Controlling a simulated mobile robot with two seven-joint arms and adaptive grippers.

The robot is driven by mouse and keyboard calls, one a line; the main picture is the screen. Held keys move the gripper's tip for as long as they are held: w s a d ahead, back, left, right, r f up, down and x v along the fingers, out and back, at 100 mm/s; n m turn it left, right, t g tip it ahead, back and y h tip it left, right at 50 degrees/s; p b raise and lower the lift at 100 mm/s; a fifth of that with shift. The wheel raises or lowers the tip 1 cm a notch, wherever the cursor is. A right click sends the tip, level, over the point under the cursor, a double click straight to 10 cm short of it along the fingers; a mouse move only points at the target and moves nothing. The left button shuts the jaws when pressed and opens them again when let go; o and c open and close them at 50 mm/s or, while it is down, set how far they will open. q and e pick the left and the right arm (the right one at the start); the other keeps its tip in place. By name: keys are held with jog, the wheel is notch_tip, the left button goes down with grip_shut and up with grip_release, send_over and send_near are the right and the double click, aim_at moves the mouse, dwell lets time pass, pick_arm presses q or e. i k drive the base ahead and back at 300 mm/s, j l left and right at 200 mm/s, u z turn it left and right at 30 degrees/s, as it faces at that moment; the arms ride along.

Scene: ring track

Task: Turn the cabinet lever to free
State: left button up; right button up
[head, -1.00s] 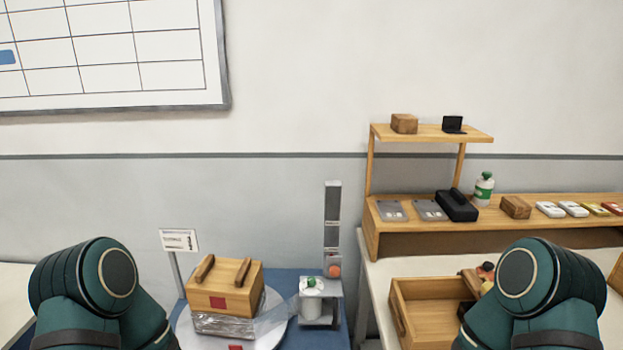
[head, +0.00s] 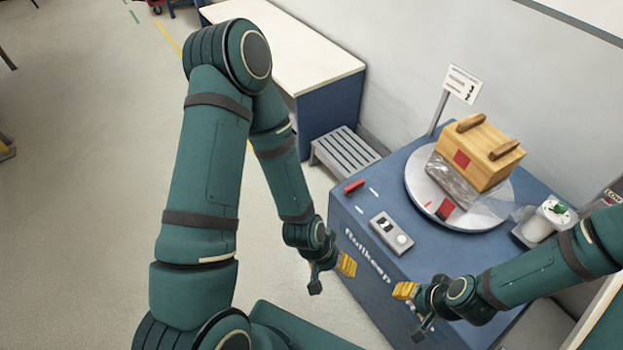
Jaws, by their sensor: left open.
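The blue cabinet (head: 365,268) stands right of centre in the head view. A short red lever (head: 354,185) lies on its top near the left corner, with small white marks beside it. I cannot read which mark means free. My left gripper (head: 331,274) is open and empty, in front of the cabinet's near left side, apart from the lever and nearer to me. My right gripper (head: 412,312) is near the cabinet's front; its fingers look apart and nothing shows between them.
A small panel with a switch and button (head: 391,233) sits on the cabinet top. A round turntable (head: 420,190) carries a wrapped wooden box (head: 478,152). A sign (head: 461,85) and white jar (head: 548,219) stand nearby. A grey slatted step (head: 345,152) is behind; open floor lies left.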

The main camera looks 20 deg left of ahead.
aim_at(348, 192)
jog(key=u, duration=0.45)
jog(key=i+j+z, duration=0.1)
jog(key=z, duration=0.35)
jog(key=j+z, duration=0.2)
jog(key=z, duration=0.2)
jog(key=i+j+z, duration=0.1)
jog(key=z, duration=0.35)
jog(key=j, duration=0.1)
